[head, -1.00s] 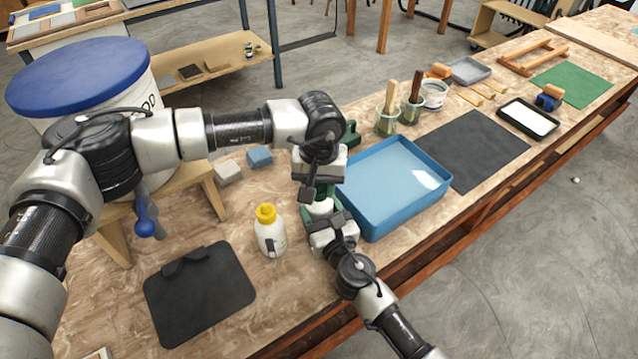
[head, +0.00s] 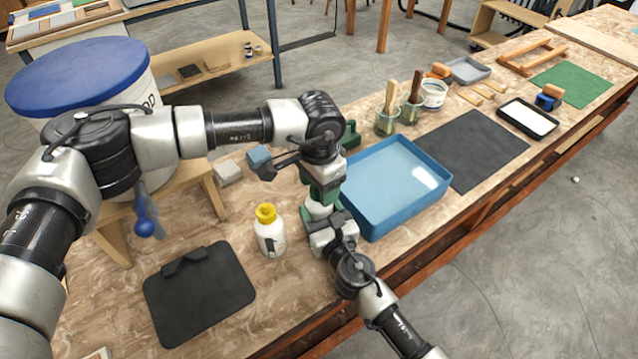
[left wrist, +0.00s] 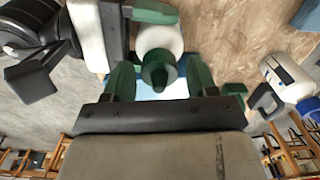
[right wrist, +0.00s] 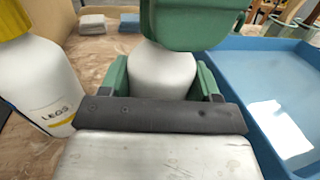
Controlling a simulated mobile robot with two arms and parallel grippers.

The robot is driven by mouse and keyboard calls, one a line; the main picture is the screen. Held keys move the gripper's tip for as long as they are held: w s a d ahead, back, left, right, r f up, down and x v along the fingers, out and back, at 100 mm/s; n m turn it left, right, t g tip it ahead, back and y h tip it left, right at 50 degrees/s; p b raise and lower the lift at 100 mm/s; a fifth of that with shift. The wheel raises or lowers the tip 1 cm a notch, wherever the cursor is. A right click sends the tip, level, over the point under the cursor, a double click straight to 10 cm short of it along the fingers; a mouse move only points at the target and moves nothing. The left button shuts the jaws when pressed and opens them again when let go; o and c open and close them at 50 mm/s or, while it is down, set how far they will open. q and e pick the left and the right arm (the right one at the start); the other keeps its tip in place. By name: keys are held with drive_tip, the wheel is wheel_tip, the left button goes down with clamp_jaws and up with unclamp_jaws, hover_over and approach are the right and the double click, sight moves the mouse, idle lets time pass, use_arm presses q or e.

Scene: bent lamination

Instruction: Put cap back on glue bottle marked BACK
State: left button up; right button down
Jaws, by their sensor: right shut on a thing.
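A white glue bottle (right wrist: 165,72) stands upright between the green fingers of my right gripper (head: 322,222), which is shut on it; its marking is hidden. A dark green pointed cap or nozzle (left wrist: 157,76) shows on its white top in the left wrist view. I cannot tell how firmly it sits. My left gripper (left wrist: 160,82) is directly over the bottle, its fingers apart on either side of the green piece with gaps visible. In the right wrist view a green left finger (right wrist: 195,22) hides the bottle's top.
A second white bottle (head: 270,238) with a yellow cap stands left of the held one; its label reads LEGS. A blue tray (head: 440,184) is close on the right. A black clipboard-like board (head: 200,296) lies at front left. Sanding blocks (head: 228,171) lie behind.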

use_arm(q)
drive_tip(key=shift+r, duration=0.1)
drive_tip(key=shift+r, duration=2.15)
drive_tip(key=shift+c, duration=0.2)
